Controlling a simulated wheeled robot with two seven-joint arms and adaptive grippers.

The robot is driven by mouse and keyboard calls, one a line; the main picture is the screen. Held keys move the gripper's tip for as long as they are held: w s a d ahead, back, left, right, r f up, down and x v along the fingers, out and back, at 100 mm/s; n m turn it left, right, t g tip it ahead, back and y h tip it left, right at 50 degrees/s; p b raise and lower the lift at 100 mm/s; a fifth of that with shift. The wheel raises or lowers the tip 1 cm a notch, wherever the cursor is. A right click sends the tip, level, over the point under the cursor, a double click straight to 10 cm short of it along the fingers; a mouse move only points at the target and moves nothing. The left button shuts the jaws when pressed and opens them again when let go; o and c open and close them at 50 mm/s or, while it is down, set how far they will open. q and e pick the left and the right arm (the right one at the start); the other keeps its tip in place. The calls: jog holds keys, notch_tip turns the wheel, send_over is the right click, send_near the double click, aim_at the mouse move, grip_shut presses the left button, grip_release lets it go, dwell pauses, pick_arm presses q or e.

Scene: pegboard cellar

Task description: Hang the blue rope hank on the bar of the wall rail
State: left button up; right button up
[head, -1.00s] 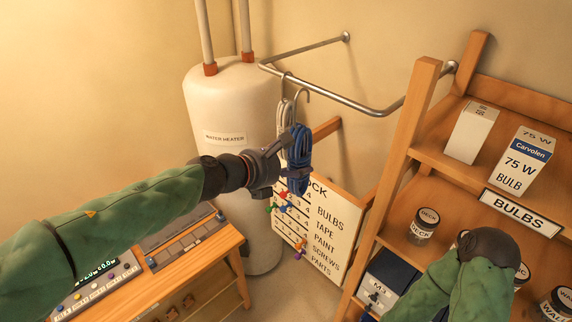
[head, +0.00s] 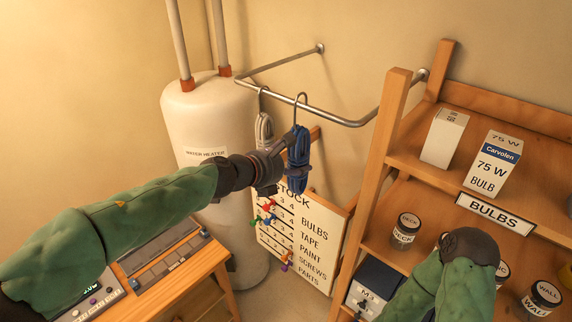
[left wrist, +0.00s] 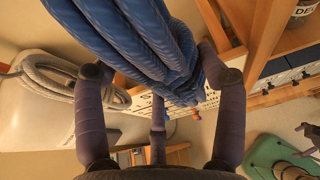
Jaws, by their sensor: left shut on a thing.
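The blue rope hank (head: 298,172) hangs upright from a metal hook (head: 300,108). My left gripper (head: 290,158) is shut on the blue hank, and the hank also fills the top of the left wrist view (left wrist: 150,45). The wall rail's bar (head: 335,119) runs out from the wall. The blue hank's hook crosses the bar in the head view; I cannot tell whether it sits over the bar or in front of it. My right arm is folded at the lower right. A dark forked part at the left wrist view's right edge may be my right gripper; its state is unclear.
A pale rope hank (head: 264,132) hangs from the bar to the left. A water heater (head: 205,125) stands behind it. A stock board (head: 305,235) is below. A wooden shelf (head: 393,130) with bulb boxes and jars stands right, and a wooden bench (head: 215,262) stands lower left.

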pick_arm(q)
jog(key=shift+w+d+f+b, duration=0.7)
jog(key=shift+w+f+b, duration=0.05)
jog(key=shift+w+f, duration=0.25)
jog(key=shift+w+d+f+b, duration=0.7)
jog(key=shift+w+f, duration=0.2)
jog(key=shift+w, duration=0.05)
jog(key=o, duration=1.4)
jog(key=shift+o, duration=0.2)
jog(key=shift+f, duration=0.1)
jog(key=shift+s, duration=0.1)
